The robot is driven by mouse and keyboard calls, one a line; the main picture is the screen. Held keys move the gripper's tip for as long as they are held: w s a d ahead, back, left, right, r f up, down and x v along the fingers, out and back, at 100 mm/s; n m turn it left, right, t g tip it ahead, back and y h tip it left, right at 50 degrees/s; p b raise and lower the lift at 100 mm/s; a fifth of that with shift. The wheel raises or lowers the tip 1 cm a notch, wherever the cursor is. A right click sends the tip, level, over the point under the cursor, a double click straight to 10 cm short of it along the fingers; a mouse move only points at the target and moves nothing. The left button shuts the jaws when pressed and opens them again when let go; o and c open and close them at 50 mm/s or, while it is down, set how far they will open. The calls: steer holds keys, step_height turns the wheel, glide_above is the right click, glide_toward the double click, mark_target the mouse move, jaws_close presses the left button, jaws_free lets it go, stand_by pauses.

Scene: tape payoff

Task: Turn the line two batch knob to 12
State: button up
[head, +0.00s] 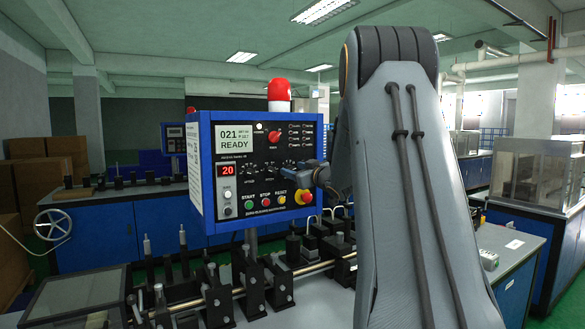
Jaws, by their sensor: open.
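A blue control box (204,176) with a black front panel stands at the centre of the head view. Its upper screen (237,138) reads "021" and "READY", and a small red display (228,170) reads "20". A red knob (275,136) is at the upper middle of the panel. Small black dials (249,170) sit in a row below it; their labels are too small to read, so I cannot tell which is the line two batch knob.
Green, red and yellow buttons and a red emergency stop (303,197) sit along the panel's bottom. A red beacon (279,92) tops the box. A machine bench with clamps and a metal rod (312,270) runs below. A clear-sided cabinet (537,182) stands at the right.

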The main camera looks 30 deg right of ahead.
steer(key=shift+w, duration=0.25)
steer(key=shift+a, duration=0.1)
steer(key=c, duration=1)
steer(key=shift+a, duration=0.15)
steer(key=shift+c, duration=0.3)
steer(key=shift+f+n+b, duration=0.1)
steer(key=shift+n+b, duration=0.25)
steer(key=shift+n, duration=0.05)
steer(key=shift+n+b, duration=0.8)
steer(key=shift+b, duration=0.2)
steer(key=n+b, duration=0.3)
steer(key=shift+n, duration=0.3)
steer(key=shift+b, duration=0.3)
